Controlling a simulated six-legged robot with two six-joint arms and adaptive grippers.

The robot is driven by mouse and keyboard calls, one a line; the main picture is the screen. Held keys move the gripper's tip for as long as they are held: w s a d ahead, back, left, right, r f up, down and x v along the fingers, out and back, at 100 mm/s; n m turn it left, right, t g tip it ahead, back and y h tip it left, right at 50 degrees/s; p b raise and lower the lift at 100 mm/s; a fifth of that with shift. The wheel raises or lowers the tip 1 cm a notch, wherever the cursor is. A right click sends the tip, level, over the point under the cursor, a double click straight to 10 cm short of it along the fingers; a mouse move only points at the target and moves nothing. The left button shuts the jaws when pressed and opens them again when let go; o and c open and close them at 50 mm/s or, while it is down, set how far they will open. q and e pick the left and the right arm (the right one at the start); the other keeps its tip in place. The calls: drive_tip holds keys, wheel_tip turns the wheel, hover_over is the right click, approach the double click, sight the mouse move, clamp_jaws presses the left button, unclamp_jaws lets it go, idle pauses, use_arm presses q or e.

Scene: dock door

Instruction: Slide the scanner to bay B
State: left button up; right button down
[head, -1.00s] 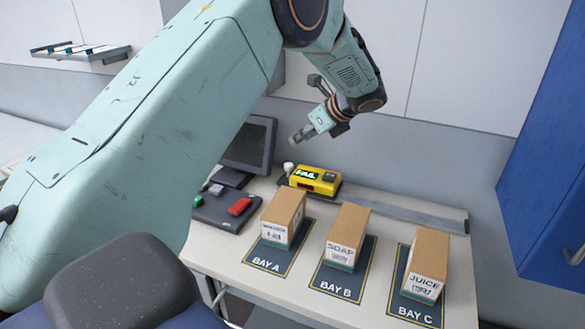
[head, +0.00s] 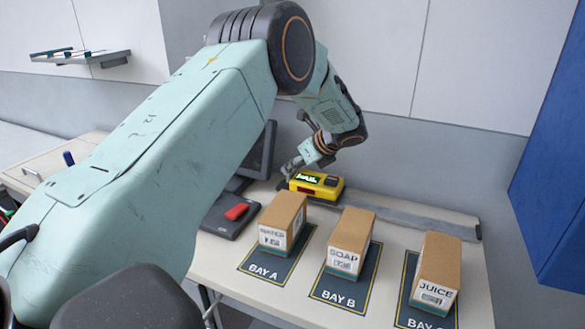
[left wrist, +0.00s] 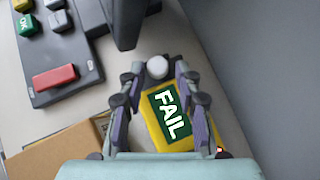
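The yellow scanner (head: 330,190) sits at the left part of a grey rail (head: 420,216) along the back of the table, behind bay A. Its screen reads FAIL in the left wrist view (left wrist: 170,116). A white round knob (left wrist: 157,67) is at the scanner's end. My left gripper (head: 288,170) is low at the scanner's left end; in the left wrist view its spread fingers (left wrist: 157,78) stand on either side of the knob, with gaps visible. The bay B mat (head: 340,296) carries a SOAP box (head: 350,240). My right gripper is not in view.
A box stands on the bay A mat (head: 262,270), and a JUICE box (head: 437,270) on bay C. A dark pad with a red button (head: 237,211) and a monitor (head: 262,150) are left of the scanner. The rail right of the scanner is clear.

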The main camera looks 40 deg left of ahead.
use_arm(q)
drive_tip(key=shift+s+a+f, duration=0.25)
drive_tip(key=shift+a+f, duration=0.2)
drive_tip(key=shift+a, duration=0.25)
drive_tip(key=shift+w, duration=0.1)
drive_tip(key=shift+w+f, duration=0.1)
drive_tip(key=shift+c, duration=0.2)
drive_tip(key=shift+c, duration=0.8)
clamp_jaws()
